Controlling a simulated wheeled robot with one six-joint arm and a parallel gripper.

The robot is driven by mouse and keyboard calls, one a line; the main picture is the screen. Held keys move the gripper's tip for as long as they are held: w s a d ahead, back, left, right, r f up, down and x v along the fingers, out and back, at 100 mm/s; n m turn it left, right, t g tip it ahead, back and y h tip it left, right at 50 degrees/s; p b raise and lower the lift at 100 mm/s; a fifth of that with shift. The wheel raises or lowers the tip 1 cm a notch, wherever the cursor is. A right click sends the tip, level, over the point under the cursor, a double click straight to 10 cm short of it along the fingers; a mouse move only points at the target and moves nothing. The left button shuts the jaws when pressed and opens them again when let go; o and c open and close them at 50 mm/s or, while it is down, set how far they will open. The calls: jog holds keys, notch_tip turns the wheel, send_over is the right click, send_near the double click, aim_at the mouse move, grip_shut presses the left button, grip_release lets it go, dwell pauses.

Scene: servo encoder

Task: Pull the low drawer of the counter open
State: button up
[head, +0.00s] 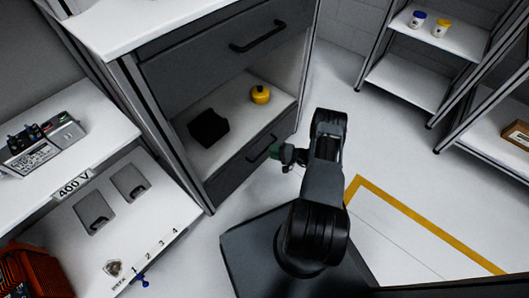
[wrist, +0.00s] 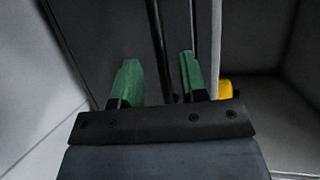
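The low drawer (head: 240,167) is the dark grey front at the bottom of the counter, and it looks flush with the frame. Its black bar handle (head: 262,148) faces my gripper (head: 289,156), which is just right of it in the head view. In the wrist view, my gripper (wrist: 158,80) has its two green fingers spread apart. The dark handle bar (wrist: 159,45) runs between them in the picture, with a gap on each side. Whether the fingertips reach past the bar in depth I cannot tell.
Above the low drawer is an open shelf (head: 228,104) with a black box (head: 208,128) and a yellow object (head: 260,94). An upper drawer (head: 205,59) is shut above that. A shelf unit (head: 95,150) stands at left. Floor (head: 400,170) at right is clear.

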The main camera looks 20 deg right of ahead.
aim_at(264, 150)
jog(key=shift+b+x, duration=0.45)
jog(key=shift+x, duration=1.95)
grip_shut()
